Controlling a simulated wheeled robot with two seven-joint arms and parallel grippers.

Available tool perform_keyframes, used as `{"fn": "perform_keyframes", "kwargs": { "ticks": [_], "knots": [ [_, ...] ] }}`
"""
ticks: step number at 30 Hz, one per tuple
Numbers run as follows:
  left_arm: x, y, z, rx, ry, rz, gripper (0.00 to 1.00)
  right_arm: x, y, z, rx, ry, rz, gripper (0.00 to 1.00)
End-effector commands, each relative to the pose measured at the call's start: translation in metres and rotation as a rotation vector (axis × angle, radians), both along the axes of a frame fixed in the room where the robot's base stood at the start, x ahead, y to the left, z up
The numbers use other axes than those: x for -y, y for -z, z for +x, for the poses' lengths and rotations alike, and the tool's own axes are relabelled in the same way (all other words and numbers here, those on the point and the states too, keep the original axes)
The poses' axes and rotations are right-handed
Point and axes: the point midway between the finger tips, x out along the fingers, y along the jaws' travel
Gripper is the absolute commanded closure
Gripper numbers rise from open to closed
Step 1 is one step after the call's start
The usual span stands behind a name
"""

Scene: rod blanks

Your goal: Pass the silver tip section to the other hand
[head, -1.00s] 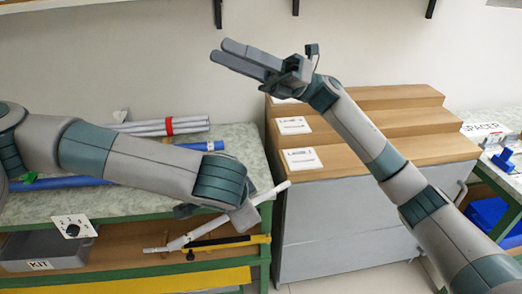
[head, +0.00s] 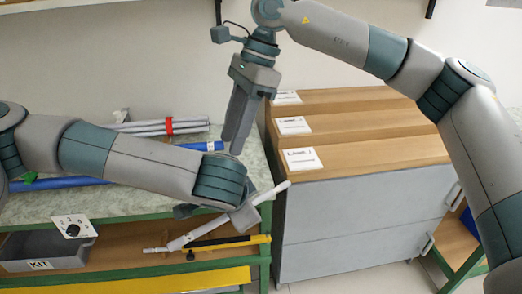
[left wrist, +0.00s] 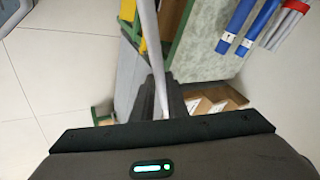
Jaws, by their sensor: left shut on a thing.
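The silver tip section (head: 190,236) is a thin pale grey rod. It slants from lower left to upper right in the head view, in front of the bench. My left gripper (head: 243,218) is shut around it, with rod showing on both sides; the fingers are largely hidden by the wrist. In the left wrist view the rod (left wrist: 151,40) runs up from between the dark fingers. My right gripper (head: 234,145) points downward above the rod, apart from it, with nothing visible in it. Its fingers overlap in this view, so their gap is unclear.
The bench (head: 110,204) holds grey rods with a red band (head: 168,125) and blue tubes (head: 65,182). A grey KIT bin (head: 45,252) and a black-and-yellow bar (head: 235,242) are below. A stepped wooden rack (head: 365,153) on a grey cabinet stands right.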

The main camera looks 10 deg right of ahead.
Motion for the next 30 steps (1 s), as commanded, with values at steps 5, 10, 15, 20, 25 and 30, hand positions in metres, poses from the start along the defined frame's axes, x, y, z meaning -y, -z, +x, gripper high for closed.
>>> {"fn": "perform_keyframes", "kwargs": {
  "ticks": [5, 10, 15, 20, 25, 30],
  "knots": [
    [0.000, 0.000, 0.000, 0.000, 0.000, 0.000, 1.00, 0.031, 0.037, 0.003, 0.103, -0.126, -0.193, 0.64],
    [0.000, 0.000, 0.000, 0.000, 0.000, 0.000, 1.00, 0.051, 0.054, 0.006, 0.161, -0.212, -0.310, 0.64],
    [0.000, 0.000, 0.000, 0.000, 0.000, 0.000, 1.00, 0.057, 0.059, 0.007, 0.178, -0.238, -0.344, 0.64],
    [0.000, 0.000, 0.000, 0.000, 0.000, 0.000, 1.00, 0.056, 0.059, 0.007, 0.178, -0.238, -0.342, 0.64],
    [0.000, 0.000, 0.000, 0.000, 0.000, 0.000, 1.00, 0.056, 0.059, 0.007, 0.177, -0.237, -0.342, 0.64],
    [0.000, 0.000, 0.000, 0.000, 0.000, 0.000, 1.00, 0.056, 0.066, 0.007, 0.176, -0.237, -0.342, 0.64]
  ]
}}
